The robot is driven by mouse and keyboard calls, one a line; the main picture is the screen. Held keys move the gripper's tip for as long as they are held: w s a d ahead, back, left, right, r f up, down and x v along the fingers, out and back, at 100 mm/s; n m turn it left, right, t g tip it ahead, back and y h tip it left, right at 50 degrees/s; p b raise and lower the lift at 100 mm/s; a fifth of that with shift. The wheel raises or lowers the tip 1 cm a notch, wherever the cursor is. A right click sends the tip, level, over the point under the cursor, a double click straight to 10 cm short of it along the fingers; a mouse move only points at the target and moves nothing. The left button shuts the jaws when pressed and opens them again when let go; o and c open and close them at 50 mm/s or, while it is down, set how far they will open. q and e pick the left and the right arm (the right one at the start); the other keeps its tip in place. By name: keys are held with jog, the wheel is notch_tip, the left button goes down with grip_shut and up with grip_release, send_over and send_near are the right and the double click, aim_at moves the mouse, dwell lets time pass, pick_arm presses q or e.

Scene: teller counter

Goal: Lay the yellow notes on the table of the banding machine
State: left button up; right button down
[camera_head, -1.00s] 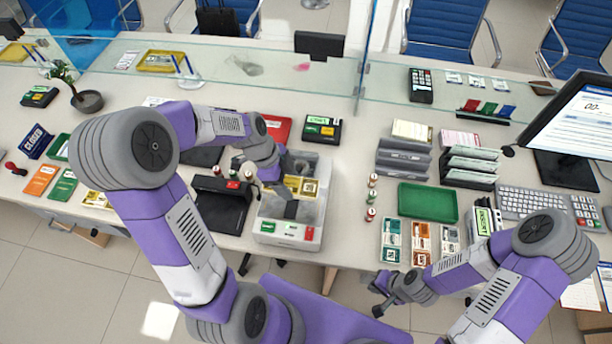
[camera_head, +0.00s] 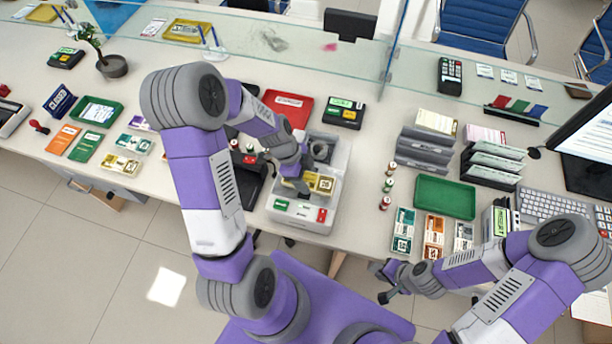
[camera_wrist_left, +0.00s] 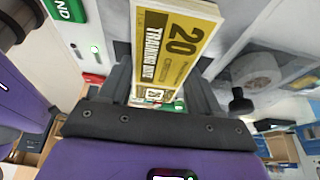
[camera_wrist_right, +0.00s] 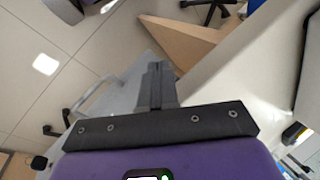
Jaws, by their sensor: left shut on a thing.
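The yellow notes (camera_head: 323,185), marked 20, are between the fingers of my left gripper (camera_head: 300,184). They show large in the left wrist view (camera_wrist_left: 175,45), running out from between the fingers. The gripper is shut on them over the grey-white banding machine (camera_head: 300,213), which has green and red buttons on its front. I cannot tell whether the notes touch the machine's table. My right gripper (camera_head: 379,284) is empty, off the front edge of the counter; its fingers are together in the right wrist view (camera_wrist_right: 158,85).
A black device (camera_head: 247,188) stands left of the machine and a red tray (camera_head: 287,108) behind it. Small bottles (camera_head: 388,185), a green tray (camera_head: 445,197) and note bundles (camera_head: 403,230) are to the right. Another yellowish bundle (camera_head: 121,165) lies left. A glass screen (camera_head: 300,62) crosses behind.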

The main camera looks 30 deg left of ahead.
pick_arm(q)
jog(key=o, duration=1.1)
jog(key=shift+r, duration=0.2)
jog(key=p+v, duration=0.1)
jog(key=v, duration=1)
jog(key=shift+r, duration=0.3)
jog(key=shift+s+a+r, duration=0.1)
jog(key=shift+a, duration=0.05)
